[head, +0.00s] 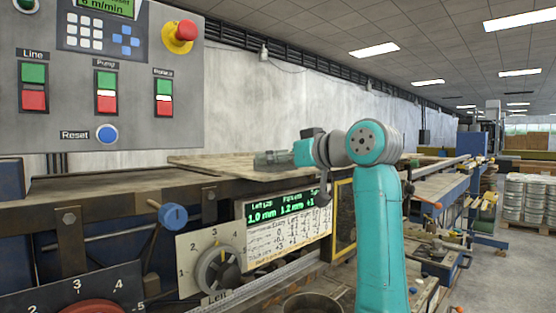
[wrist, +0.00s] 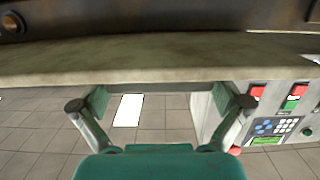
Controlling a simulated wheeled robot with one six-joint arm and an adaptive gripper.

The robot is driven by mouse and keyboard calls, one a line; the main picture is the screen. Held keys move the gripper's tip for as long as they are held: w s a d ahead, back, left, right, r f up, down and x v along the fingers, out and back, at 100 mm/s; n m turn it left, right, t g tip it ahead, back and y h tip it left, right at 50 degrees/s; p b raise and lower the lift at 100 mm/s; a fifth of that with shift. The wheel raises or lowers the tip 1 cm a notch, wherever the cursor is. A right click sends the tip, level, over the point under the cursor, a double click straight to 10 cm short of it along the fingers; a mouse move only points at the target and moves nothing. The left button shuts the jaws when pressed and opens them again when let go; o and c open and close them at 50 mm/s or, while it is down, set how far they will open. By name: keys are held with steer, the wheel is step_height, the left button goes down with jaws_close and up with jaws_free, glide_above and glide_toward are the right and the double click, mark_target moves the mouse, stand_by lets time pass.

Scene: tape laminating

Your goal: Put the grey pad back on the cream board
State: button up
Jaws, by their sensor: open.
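In the head view my gripper (head: 268,158) points left, low over a tan board surface (head: 215,163) on the machine's bed.
A control panel (head: 100,75) with switches and a red stop button (head: 180,36) stands at the left. Below are a blue knob (head: 173,216), a dial (head: 217,269) and a green display (head: 288,207). Stacked drums (head: 525,200) stand far right, beside open floor.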

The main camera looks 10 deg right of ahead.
steer(key=v, duration=1.1)
steer(key=shift+s+d, duration=0.25)
steer(key=shift+s, duration=0.05)
